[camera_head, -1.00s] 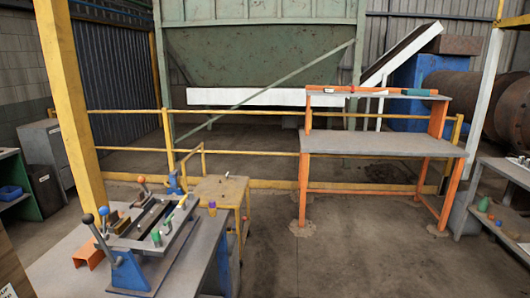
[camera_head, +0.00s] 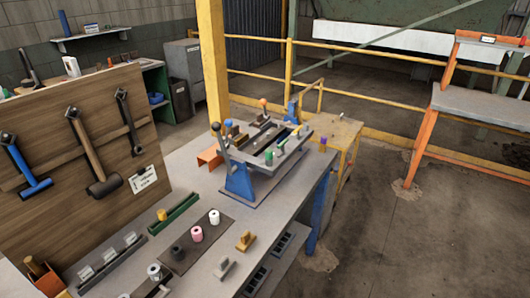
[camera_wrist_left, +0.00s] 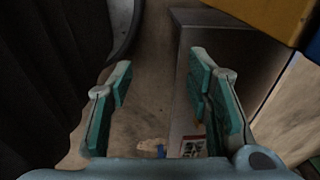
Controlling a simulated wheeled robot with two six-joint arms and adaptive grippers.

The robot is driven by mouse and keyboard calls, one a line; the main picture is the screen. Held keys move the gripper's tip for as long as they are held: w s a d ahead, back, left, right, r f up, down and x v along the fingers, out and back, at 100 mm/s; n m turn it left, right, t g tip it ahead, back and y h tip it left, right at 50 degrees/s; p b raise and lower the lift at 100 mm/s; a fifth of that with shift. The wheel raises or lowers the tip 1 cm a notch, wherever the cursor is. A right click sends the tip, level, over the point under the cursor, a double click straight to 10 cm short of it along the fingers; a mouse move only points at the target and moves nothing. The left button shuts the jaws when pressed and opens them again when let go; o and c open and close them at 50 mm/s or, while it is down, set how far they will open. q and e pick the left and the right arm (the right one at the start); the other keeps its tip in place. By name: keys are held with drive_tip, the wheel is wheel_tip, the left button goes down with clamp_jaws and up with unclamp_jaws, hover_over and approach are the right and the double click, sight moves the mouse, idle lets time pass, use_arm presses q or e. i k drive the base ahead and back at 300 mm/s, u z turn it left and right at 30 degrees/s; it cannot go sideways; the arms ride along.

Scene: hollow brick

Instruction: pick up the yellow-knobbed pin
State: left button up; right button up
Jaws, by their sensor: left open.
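A small yellow cylindrical knob (camera_head: 162,214) stands up at the green rail (camera_head: 174,214) on the grey workbench in the head view. It looks like the yellow-knobbed pin, but its shaft is hidden. A mustard-yellow handled piece (camera_head: 245,240) stands farther right on the bench. My left gripper (camera_wrist_left: 160,66) shows only in the left wrist view. Its teal-padded fingers are wide apart with nothing between them. No bench object is recognisable between them, so the gripper appears away from the knob. My right gripper is in neither view.
The bench holds a blue-and-grey fixture with levers (camera_head: 240,182), a dark mat (camera_head: 207,239) with white, pink and dark rolls, and an orange bracket (camera_head: 210,157). A wooden tool board (camera_head: 60,200) with hammers rises at the left. A yellow post (camera_head: 213,70) stands behind.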

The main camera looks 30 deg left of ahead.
sight(161, 214)
drive_tip(key=z, duration=0.05)
drive_tip(key=k, duration=0.5)
drive_tip(key=z, duration=2)
drive_tip(key=i, duration=0.45)
drive_tip(key=u, duration=3.85)
drive_tip(key=i, duration=0.4)
